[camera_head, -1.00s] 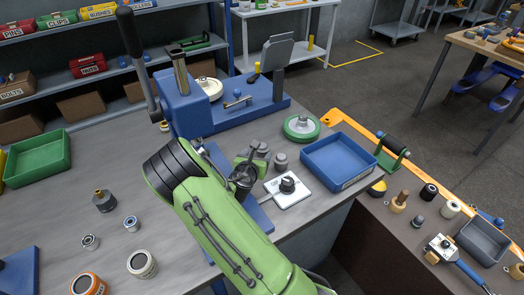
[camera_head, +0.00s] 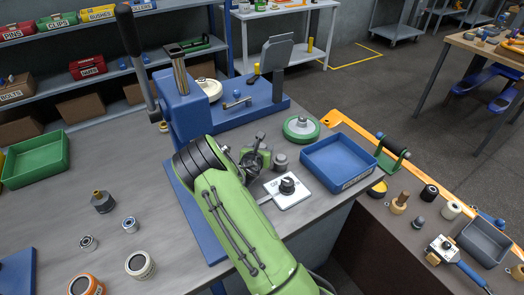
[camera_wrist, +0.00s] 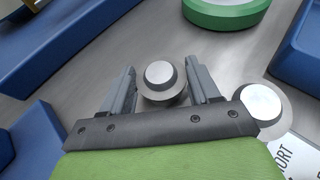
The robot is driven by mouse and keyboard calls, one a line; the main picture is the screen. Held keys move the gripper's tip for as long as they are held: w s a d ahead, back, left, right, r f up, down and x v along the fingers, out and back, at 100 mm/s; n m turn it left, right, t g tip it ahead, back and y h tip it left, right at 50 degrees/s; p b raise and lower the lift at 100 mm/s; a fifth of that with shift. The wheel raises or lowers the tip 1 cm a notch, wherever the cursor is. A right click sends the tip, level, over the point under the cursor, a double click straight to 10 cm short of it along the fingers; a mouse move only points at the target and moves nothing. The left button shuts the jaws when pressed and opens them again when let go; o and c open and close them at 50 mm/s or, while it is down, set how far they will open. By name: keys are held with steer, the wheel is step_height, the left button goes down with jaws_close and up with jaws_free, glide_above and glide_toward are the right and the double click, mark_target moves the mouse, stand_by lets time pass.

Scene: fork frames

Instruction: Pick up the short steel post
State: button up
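Two grey steel posts with round tops stand close together on the bench. In the wrist view one steel post (camera_wrist: 159,76) stands upright between the fingers of my gripper (camera_wrist: 163,72), with gaps visible beside it. The second steel post (camera_wrist: 260,104) stands just outside the right finger; it shows in the head view (camera_head: 280,162). I cannot tell from these frames which post is shorter. My gripper is open and low over the bench; in the head view (camera_head: 257,157) it partly hides the nearer post.
A white labelled plate with a black knob (camera_head: 287,187) lies close by the posts. A blue tray (camera_head: 338,160) is to the right, and a green-rimmed wheel (camera_head: 301,128) lies behind. A blue press (camera_head: 186,105) stands to the left.

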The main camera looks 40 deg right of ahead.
steer(key=shift+c, duration=1.3)
steer(key=shift+r, duration=0.1)
